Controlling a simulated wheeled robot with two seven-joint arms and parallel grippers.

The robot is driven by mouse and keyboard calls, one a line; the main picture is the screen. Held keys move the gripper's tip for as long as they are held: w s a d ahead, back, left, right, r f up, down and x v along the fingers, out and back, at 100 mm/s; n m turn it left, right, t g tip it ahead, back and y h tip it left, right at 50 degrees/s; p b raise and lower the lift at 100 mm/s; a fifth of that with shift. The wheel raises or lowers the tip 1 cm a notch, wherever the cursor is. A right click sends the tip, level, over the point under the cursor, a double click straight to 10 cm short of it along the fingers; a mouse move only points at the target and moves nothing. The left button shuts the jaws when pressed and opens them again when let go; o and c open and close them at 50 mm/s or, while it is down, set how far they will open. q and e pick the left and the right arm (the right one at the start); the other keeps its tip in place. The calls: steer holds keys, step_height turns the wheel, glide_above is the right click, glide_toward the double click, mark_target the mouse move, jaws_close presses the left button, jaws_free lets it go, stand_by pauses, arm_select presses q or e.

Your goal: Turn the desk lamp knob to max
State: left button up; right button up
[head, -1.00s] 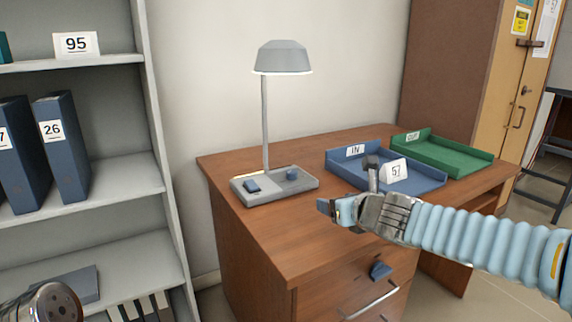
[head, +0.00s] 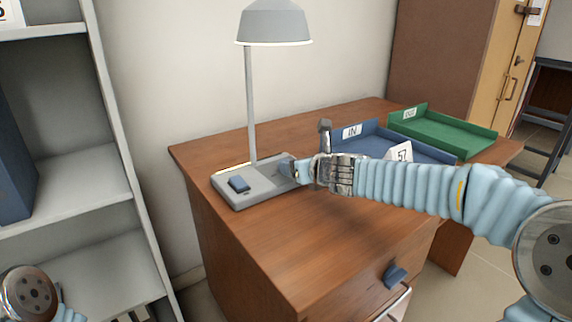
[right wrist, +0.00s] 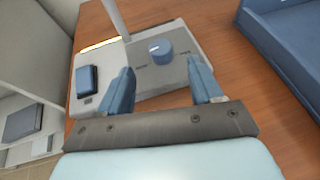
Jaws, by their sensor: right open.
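The grey desk lamp (head: 276,24) stands on the wooden desk and its shade's lower rim glows. Its flat base (head: 226,190) carries a blue rocker switch (head: 239,184) on the left and a round blue knob on the right. In the right wrist view the knob (right wrist: 159,52) has a pale pointer mark and small labels beside it. My right gripper (right wrist: 160,88) is open and empty, its fingers over the front of the base, short of the knob. In the head view the gripper (head: 290,170) hides most of the knob. Only part of my left arm shows at lower left.
A blue IN tray (head: 372,137) with a white 57 card (head: 400,152) lies right of the lamp, partly behind my right arm. A green OUT tray (head: 445,133) lies beyond it. Grey shelves (head: 75,185) stand left. The desk front is clear.

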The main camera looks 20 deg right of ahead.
steer(key=x, duration=0.8)
steer(key=shift+w+f, duration=0.1)
steer(key=shift+f, duration=0.05)
steer(key=c, duration=1.1)
steer(key=shift+o, duration=0.2)
steer(key=shift+b, duration=0.3)
steer(key=shift+h, duration=0.3)
